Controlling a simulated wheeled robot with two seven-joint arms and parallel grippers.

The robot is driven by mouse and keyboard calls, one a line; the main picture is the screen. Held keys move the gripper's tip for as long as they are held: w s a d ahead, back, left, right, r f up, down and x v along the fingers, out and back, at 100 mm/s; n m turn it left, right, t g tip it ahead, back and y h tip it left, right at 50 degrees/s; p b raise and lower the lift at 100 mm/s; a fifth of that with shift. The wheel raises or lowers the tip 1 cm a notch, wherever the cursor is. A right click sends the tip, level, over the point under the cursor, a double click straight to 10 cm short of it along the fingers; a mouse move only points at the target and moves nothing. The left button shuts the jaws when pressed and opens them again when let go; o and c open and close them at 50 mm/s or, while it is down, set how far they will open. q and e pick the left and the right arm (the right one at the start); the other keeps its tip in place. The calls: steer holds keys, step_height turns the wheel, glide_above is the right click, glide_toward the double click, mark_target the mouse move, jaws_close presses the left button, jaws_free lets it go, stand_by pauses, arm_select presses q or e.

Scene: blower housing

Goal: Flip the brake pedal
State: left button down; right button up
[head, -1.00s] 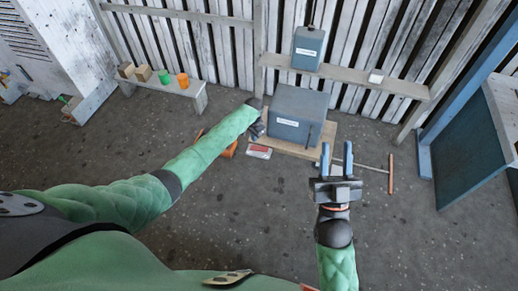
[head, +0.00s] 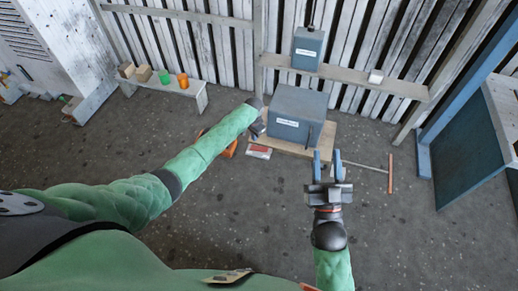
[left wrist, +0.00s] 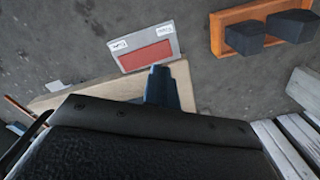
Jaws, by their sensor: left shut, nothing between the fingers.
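A grey plate with a red panel and two white labels (left wrist: 148,48) lies on the floor in the left wrist view; in the head view this red and white piece (head: 259,152) is beside the wooden base. I cannot tell whether it is the brake pedal. An orange frame with two dark blocks (left wrist: 232,38) lies to its right, and partly shows behind my left arm in the head view (head: 230,149). My left gripper (left wrist: 160,84) is shut and empty, just by the plate's near edge; contact is unclear. My right gripper (head: 327,166) is open and empty.
A grey housing box (head: 297,113) with a dark lever stands on a wooden base (head: 300,150). A red-brown bar on a thin rod (head: 390,172) lies to the right. A bench with small containers (head: 190,88) stands back left.

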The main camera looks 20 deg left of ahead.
arm_select(q)
steer(key=shift+r, duration=0.25)
steer(key=shift+r+p, duration=0.2)
steer(key=shift+p, duration=0.25)
arm_select(e)
step_height(320, 180, down, 10)
steer(key=w+g, duration=0.1)
steer(key=g, duration=0.2)
steer(key=shift+a+g+h, duration=0.4)
